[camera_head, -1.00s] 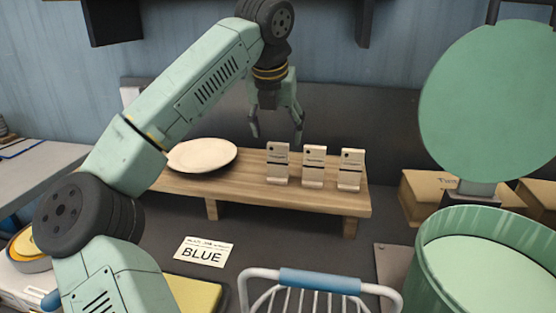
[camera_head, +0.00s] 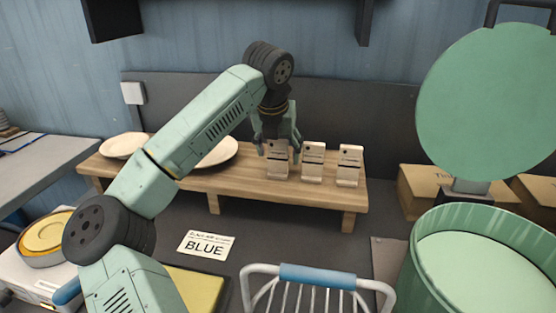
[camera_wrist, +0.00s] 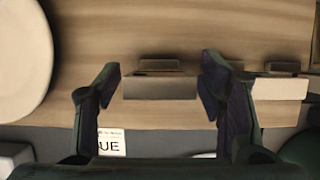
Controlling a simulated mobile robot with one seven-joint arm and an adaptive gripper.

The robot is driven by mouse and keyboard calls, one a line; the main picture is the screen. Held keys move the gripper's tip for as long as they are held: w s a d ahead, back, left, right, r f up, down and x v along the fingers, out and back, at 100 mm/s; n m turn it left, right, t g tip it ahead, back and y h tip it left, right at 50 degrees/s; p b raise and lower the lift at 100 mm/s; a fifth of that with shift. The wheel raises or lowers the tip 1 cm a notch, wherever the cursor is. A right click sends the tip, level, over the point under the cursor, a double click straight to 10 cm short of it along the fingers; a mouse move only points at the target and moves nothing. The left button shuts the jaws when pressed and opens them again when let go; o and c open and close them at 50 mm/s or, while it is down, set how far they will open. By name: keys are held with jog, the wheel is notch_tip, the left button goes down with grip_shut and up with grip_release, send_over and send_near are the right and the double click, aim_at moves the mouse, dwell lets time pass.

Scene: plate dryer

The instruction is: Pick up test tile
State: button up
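Three pale upright tiles with small dark print stand in a row on the wooden shelf (camera_head: 235,188): a left tile (camera_head: 278,172), a middle tile (camera_head: 313,164) and a right tile (camera_head: 349,167). Their print is too small to read. My gripper (camera_head: 281,152) is at the left tile, pointing down, with its fingers at either side of the tile's upper part. In the wrist view my gripper (camera_wrist: 163,75) is open, and the left tile (camera_wrist: 160,87) lies between the fingers with gaps at both sides. The middle tile (camera_wrist: 280,88) is just right of the right finger.
Two white plates lie on the shelf, one at the far left (camera_head: 122,146) and one partly behind my arm (camera_head: 217,152). A "BLUE" card (camera_head: 206,245) lies in front. A wire rack (camera_head: 318,277) and an open green drum (camera_head: 478,262) stand nearer.

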jog(key=c, duration=1.2)
jog(key=shift+r, duration=0.15)
